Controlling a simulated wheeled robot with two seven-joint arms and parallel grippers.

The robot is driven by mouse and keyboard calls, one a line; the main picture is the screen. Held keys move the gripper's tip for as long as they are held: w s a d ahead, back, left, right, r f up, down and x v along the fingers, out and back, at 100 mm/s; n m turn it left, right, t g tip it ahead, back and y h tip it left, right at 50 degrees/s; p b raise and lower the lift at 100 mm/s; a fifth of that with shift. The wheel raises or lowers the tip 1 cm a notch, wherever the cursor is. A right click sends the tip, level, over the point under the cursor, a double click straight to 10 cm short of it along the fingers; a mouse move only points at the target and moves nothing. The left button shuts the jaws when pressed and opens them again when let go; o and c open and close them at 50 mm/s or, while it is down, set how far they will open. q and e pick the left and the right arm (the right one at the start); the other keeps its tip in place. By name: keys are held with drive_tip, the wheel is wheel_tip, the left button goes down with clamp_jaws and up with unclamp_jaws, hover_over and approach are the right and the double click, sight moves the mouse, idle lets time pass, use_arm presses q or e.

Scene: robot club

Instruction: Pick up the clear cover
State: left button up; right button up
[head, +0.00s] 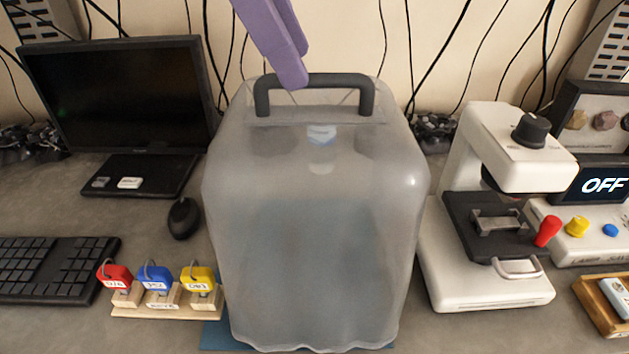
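The clear cover (315,220) is a tall, frosted, see-through hood with a dark grey handle (345,80) on top. It stands upright in the middle of the head view, on or over a blue mat (215,336). Something bluish shows faintly inside, too blurred to name. My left gripper (299,68), purple, comes in from the top edge. One fingertip overlaps the left part of the handle bar in the picture, and the other finger shows just above and behind it. I cannot tell whether it touches the handle or how far the fingers are apart. My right gripper is not in view.
A monitor (120,95), mouse (184,218), keyboard (50,270) and a wooden rack (165,309) of coloured padlocks are at the left. A white machine (470,160) stands close to the cover's right side, with an "OFF" display (604,186) beyond. Cables hang behind.

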use_arm(q)
drive_tip(key=x, duration=0.3)
clamp_jaws()
drive_tip(key=shift+r, duration=0.1)
idle(1.3)
